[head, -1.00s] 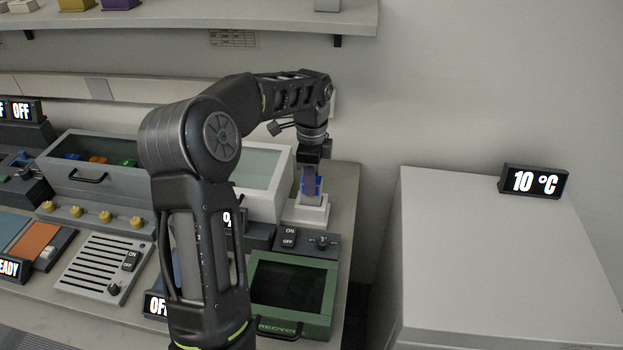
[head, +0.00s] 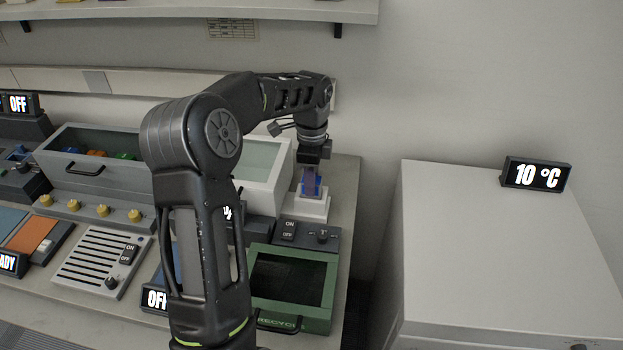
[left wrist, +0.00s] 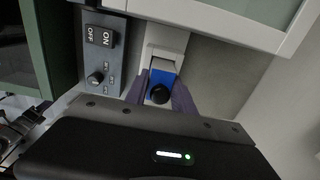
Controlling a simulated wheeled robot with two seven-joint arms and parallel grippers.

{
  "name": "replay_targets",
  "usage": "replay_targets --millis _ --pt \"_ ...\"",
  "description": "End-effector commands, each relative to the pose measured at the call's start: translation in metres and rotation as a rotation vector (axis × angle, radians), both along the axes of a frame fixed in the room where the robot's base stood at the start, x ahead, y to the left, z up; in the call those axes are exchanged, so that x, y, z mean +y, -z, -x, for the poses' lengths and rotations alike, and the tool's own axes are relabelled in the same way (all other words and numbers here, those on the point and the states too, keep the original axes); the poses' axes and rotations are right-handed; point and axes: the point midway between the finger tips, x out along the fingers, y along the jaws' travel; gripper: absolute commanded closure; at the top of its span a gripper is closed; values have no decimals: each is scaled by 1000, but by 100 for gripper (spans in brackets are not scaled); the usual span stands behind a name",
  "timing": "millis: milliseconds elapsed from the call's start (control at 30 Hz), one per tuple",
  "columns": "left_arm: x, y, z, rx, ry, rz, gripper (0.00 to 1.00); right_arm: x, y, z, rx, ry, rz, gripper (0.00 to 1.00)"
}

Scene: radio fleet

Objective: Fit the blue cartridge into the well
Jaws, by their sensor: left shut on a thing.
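The blue cartridge (head: 314,187) is between the fingers of my left gripper (head: 311,182), at the top of a white block-shaped holder (head: 306,207). In the left wrist view the cartridge (left wrist: 162,76) has a blue face with a black round knob, and the two purple-grey fingers of my left gripper (left wrist: 160,92) close on it from both sides. The gripper points down. Whether the cartridge's lower end is inside the holder's well is hidden by the fingers. My right gripper is not in view.
A switch panel (head: 304,235) and a green recycle bin (head: 292,285) stand in front of the holder. A white box with a glass lid (head: 263,165) is close behind to the left. A large grey cabinet with a 10 °C display (head: 536,174) stands at the right.

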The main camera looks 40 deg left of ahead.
Motion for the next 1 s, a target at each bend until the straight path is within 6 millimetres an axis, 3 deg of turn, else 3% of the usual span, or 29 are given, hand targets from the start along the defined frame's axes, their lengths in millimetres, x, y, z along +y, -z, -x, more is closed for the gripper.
replay_targets --millis 233,267,533,900,1000 --pt "0 7 0 0 0 0 100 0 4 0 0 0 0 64" --pt "0 6 0 0 0 0 68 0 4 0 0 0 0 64" --pt "0 6 0 0 0 0 46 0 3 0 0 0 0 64" --pt "0 6 0 1 0 0 44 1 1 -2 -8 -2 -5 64" --pt "0 -3 0 -2 0 -1 44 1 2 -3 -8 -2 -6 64"
